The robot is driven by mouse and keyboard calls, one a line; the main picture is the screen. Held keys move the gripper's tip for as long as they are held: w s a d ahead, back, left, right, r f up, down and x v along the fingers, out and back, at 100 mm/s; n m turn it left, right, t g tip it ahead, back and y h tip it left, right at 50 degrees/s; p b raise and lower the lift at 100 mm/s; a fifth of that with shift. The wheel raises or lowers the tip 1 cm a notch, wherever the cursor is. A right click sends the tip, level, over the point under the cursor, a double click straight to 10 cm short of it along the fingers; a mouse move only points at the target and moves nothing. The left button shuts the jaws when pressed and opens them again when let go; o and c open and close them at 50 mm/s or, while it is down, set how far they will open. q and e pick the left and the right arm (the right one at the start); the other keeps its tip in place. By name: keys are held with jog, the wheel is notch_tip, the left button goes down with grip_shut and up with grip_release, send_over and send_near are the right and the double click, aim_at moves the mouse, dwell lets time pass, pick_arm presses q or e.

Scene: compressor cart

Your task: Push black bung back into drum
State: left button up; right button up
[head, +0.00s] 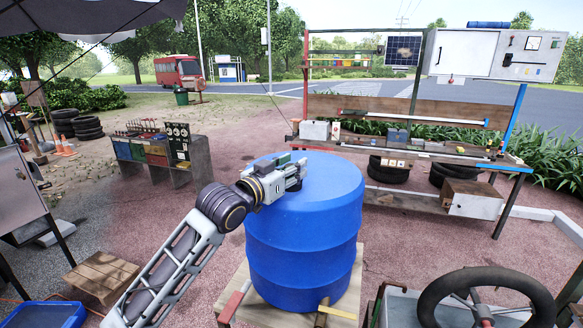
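The blue drum (305,245) stands upright in the middle of the head view, with its flat top facing up. My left gripper (298,170) comes in from the lower left and lies low over the left part of the drum's top. Its fingers are small and seen from the side, so I cannot tell whether they are open or shut. I cannot make out the black bung; the gripper covers part of the drum top. My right gripper is not in view.
The drum rests on a wooden stand (259,312). A workbench with shelves (430,152) stands behind it to the right. A steering wheel (487,290) is at the lower right. A wooden crate (102,270) and a blue tray (45,315) are at the lower left.

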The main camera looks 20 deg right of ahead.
pick_arm(q)
jog(key=o, duration=0.3)
jog(key=shift+a, duration=0.15)
jog(key=shift+v, duration=5.9)
